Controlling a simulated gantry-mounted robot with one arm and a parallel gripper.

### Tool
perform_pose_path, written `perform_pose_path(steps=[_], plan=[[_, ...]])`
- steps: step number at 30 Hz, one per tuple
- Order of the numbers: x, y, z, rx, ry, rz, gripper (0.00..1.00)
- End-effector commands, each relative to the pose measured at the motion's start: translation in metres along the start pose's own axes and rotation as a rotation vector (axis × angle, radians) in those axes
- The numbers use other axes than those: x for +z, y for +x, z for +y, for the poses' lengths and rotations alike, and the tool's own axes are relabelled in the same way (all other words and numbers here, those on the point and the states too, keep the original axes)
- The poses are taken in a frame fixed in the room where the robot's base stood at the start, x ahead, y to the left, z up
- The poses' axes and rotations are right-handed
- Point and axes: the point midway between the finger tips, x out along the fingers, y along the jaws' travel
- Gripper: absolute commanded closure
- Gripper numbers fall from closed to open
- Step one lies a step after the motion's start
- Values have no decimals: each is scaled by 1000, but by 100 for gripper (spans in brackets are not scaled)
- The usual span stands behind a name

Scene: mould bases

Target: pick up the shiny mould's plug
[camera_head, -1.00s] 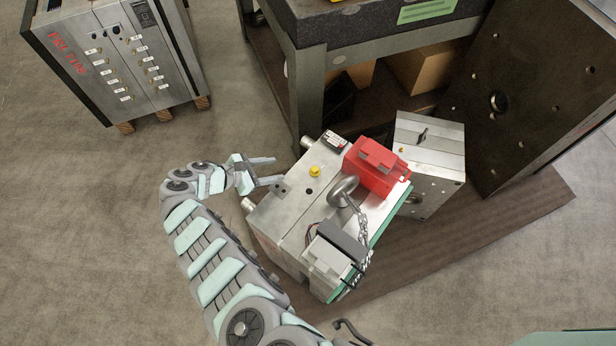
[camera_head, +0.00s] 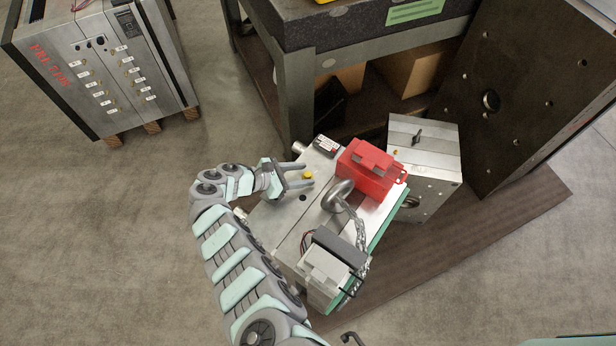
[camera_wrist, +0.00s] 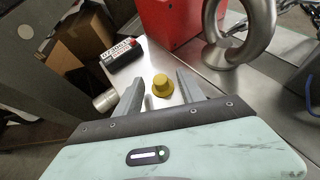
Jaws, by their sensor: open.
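The shiny mould (camera_head: 285,232) is a bright metal block in the middle of the head view. Its plug is a small yellow stepped knob (camera_head: 307,176) on the top face; it also shows in the wrist view (camera_wrist: 163,85). My gripper (camera_head: 304,179) is open, its two fingers pointing toward the plug. In the wrist view the plug stands upright just beyond and between the fingertips (camera_wrist: 158,84). Nothing is held. I cannot tell whether a finger touches the plug.
A steel eyebolt ring (camera_head: 338,195) with chain and a red block (camera_head: 368,168) stand close to the plug. A black labelled box (camera_head: 326,146) lies at the mould's far edge. A granite-topped table (camera_head: 300,60) is behind. A second mould (camera_head: 425,150) stands right.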

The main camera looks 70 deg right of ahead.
Motion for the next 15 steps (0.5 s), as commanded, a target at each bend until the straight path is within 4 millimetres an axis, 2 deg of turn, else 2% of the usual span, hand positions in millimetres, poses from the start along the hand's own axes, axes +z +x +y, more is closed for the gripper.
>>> perform_pose_path(steps=[3,8,15], plan=[[-1,10,0,0,-1,-1,54],[0,9,0,1,-1,0,54],[0,9,0,1,-1,0,73]])
